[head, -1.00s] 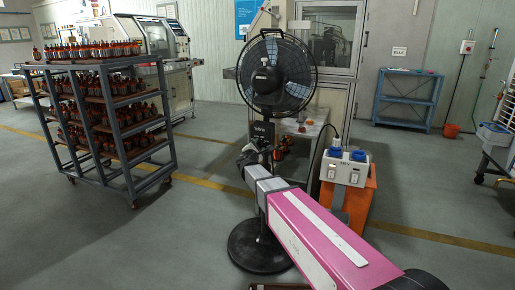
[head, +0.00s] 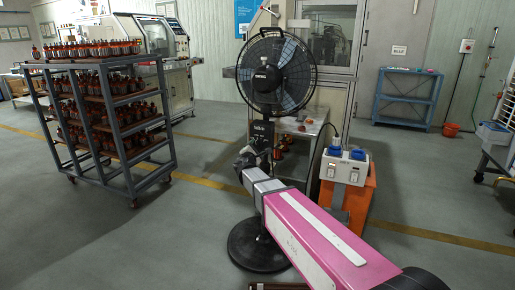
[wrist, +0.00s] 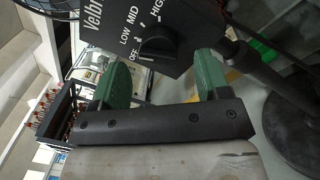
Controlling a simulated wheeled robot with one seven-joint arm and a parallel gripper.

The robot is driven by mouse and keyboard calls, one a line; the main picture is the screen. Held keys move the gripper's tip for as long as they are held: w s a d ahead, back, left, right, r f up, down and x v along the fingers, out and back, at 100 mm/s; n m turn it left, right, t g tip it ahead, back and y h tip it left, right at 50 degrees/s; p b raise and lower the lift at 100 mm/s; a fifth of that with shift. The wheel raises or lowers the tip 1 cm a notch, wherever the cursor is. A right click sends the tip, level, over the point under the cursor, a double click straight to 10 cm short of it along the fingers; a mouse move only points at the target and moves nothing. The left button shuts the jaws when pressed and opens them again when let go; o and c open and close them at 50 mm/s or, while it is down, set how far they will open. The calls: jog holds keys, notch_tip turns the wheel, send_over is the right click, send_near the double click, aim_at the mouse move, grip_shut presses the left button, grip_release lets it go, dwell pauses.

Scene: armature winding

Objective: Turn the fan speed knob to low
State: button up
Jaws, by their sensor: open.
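The black pedestal fan (head: 277,72) stands in the middle of the head view, with its control box (head: 258,134) on the pole below. In the wrist view, the box face (wrist: 120,25) carries OFF, LOW, MID and HIGH labels around the dark speed knob (wrist: 160,44). The knob's pointer direction is hard to tell. My gripper (wrist: 165,62) is open. Its two green fingers lie either side of the knob in the picture, with a gap on both sides. It also shows small and dark by the box in the head view (head: 246,156).
The fan's round base (head: 258,246) rests on the floor. An orange stand (head: 358,207) with a switch box (head: 343,167) is close on the right. Floor between rack and fan is clear.

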jog(key=v, duration=0.7)
jog(key=shift+s, duration=0.45)
jog(key=shift+d+f, duration=0.15)
jog(key=shift+f, duration=0.05)
jog(key=s+d+f+m+g+h, duration=0.1)
jog(key=s+d+f+m+g, duration=0.2)
jog(key=d, duration=0.4)
jog(key=s+d+f+m+g+h, duration=0.1)
jog(key=s+d+f+m+g, duration=0.15)
jog(key=d+f+m, duration=0.3)
jog(key=s+d+f+m+g+h, duration=0.1)
jog(key=d+f+m+g, duration=0.25)
jog(key=d, duration=0.35)
jog(key=s+d+f+m+g+y, duration=0.3)
jog(key=s+f+m+g+y, duration=0.1)
jog(key=s, duration=0.4)
jog(key=s+d+f+m+g+y, duration=0.3)
jog(key=s+f+m+g+y, duration=0.1)
jog(key=s, duration=0.4)
jog(key=f+m, duration=0.1)
jog(key=m, duration=0.1)
jog(key=shift+s+f+m+g, duration=0.25)
jog(key=shift+s+m+g, duration=0.05)
jog(key=shift+g, duration=0.1)
